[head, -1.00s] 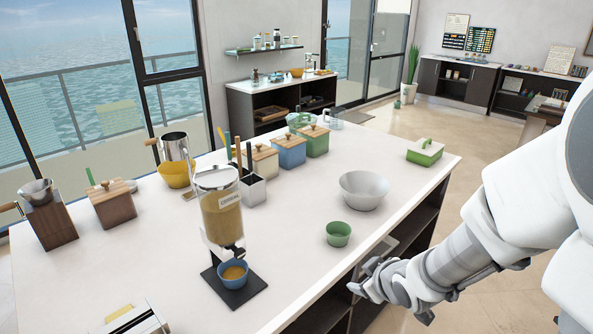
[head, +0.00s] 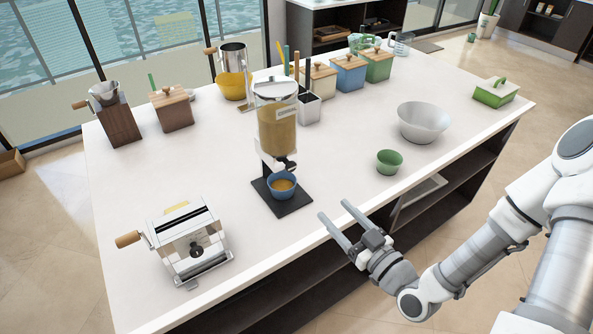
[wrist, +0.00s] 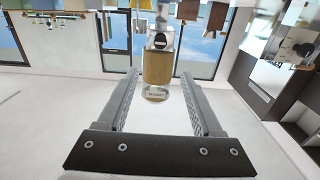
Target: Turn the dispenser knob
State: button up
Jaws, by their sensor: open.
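The dispenser (head: 277,128) is a clear upright container of tan grains with a label, on a dark base on the white counter. Its dark knob (head: 285,163) sits low on the front, above a blue bowl (head: 281,187) with tan contents. My gripper (head: 334,210) is open and empty at the counter's front edge, to the right of and nearer than the dispenser, apart from it. In the wrist view the dispenser (wrist: 157,68) appears upside down, beyond and between the open fingers, with the dark knob (wrist: 160,40) facing me.
A pasta machine (head: 190,240) with a wooden handle stands at the left front. A green bowl (head: 389,162) and a large grey bowl (head: 423,122) stand to the right. Wooden, blue and green boxes line the back. The counter (head: 235,165) around the dispenser is largely bare.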

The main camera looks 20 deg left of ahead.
jog(key=x, duration=0.3)
jog(key=b, duration=1)
send_near(292, 167)
jog(key=x, duration=0.8)
jog(key=shift+w, duration=0.1)
jog(key=shift+c, duration=0.3)
grip_shut()
